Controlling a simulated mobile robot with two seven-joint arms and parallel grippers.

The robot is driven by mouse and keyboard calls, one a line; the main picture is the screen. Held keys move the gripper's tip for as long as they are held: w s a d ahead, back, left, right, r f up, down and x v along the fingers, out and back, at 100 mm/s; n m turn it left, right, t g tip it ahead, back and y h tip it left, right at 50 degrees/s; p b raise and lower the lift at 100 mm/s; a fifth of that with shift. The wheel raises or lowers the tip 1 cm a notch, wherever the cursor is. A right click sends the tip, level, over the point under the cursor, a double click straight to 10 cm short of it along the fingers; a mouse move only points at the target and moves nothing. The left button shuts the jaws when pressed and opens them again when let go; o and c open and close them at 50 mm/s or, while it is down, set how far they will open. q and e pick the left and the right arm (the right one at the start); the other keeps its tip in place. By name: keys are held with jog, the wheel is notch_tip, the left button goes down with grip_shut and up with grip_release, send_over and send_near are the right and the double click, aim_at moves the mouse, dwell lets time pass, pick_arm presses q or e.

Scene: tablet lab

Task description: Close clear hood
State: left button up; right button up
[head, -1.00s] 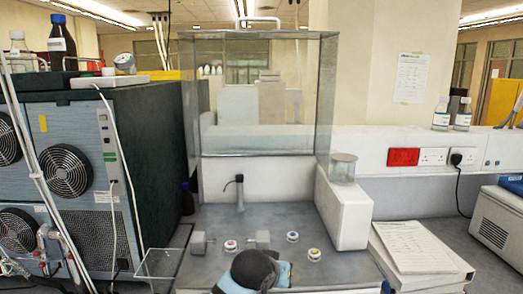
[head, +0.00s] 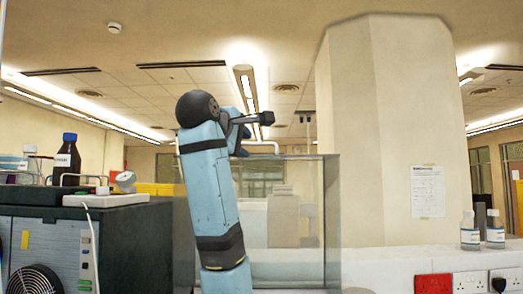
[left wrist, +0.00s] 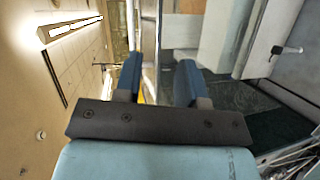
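The clear hood (head: 308,215) is a see-through box, raised, at the middle of the head view. A pale handle (head: 264,145) stands on its top. My left arm reaches up in front of the hood's left part. My left gripper (head: 241,137) is near the left end of the handle, partly hidden by my wrist. In the left wrist view the gripper (left wrist: 158,82) has its two blue fingers apart. A shiny bar, likely the handle (left wrist: 150,40), runs in line with the gap between them. I cannot tell whether they touch it. My right gripper is not in view.
A dark instrument with a fan (head: 140,245) stands at the left, with a brown bottle (head: 67,160) on top. A wide pillar (head: 385,130) rises behind the hood at the right. Small bottles (head: 482,230) stand on the ledge at the right.

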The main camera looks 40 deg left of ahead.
aim_at(256, 143)
pick_arm(q)
notch_tip(256, 143, up, 4)
jog(key=s+a+n, duration=0.1)
jog(key=s, duration=0.2)
jog(key=shift+t, duration=0.3)
jog(key=p+x, duration=0.4)
jog(key=x, duration=0.9)
jog(key=shift+w+a, duration=0.1)
jog(key=shift+w, duration=0.05)
jog(key=shift+w+a+f+p, duration=0.1)
jog(key=shift+w+p, duration=0.2)
jog(key=shift+w, duration=0.1)
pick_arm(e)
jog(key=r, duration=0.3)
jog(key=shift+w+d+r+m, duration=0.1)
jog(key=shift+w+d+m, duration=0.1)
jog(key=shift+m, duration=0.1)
pick_arm(q)
grip_shut()
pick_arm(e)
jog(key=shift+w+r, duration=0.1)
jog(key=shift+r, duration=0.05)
